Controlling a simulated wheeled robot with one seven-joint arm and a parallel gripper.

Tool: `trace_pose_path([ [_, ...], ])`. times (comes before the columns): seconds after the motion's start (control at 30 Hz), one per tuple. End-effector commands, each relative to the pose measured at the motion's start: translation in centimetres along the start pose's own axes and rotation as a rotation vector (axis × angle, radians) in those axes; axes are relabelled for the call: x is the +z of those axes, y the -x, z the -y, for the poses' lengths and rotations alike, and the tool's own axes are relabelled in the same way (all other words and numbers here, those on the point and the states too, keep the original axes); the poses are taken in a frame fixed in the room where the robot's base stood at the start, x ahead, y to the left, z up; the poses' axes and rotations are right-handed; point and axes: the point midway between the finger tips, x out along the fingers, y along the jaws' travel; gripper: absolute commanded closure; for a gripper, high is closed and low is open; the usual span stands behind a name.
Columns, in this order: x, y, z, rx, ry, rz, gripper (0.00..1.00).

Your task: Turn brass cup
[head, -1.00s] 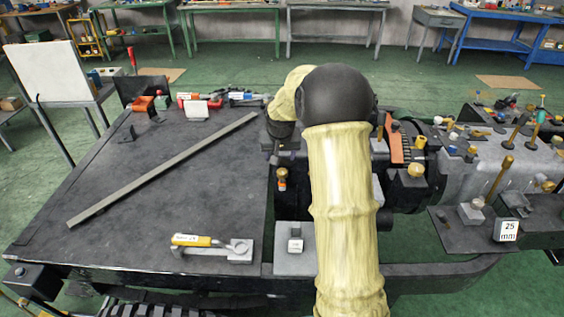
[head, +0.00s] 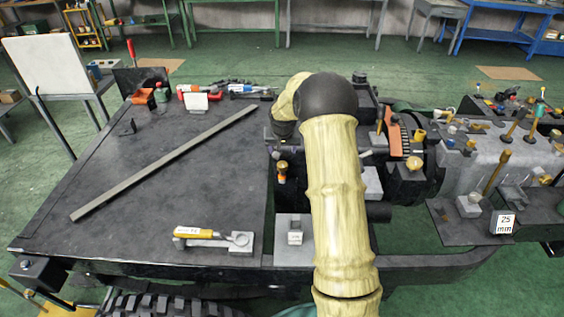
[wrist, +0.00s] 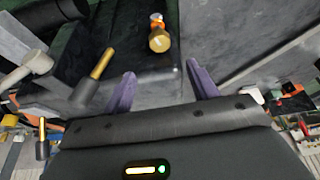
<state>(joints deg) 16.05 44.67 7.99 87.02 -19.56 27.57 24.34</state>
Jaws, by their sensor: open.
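A brass cup-shaped piece with an orange band (wrist: 159,38) sits on a dark block in the wrist view, ahead of my gripper and roughly in line with the gap between its fingers. A matching brass and orange piece (head: 282,170) shows in the head view, just left of my arm. My gripper (wrist: 161,86) is open, with two purple fingers spread apart and nothing between them. The fingertips are apart from the brass piece.
Brass rods (wrist: 92,78) stand left of my fingers in the wrist view. Other brass knobs (head: 415,163) sit to the right of my arm. A yellow-handled tool (head: 212,238) and a long grey bar (head: 165,162) lie on the dark flat top (head: 200,195), otherwise mostly clear.

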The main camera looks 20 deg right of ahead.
Motion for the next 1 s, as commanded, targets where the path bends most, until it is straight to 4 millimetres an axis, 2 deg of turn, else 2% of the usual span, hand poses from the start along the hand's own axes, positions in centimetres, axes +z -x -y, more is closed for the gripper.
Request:
trace_pose_path([
  [0.1,0.0,-2.1,0.0,0.000,0.000,0.003,0.41],
  [0.6,-0.1,-9.7,-0.2,0.001,-0.004,0.001,0.41],
  [0.8,-0.1,-11.4,-0.2,0.001,-0.002,0.000,0.41],
  [1.0,-0.1,-11.7,-0.1,0.000,-0.002,-0.001,0.41],
])
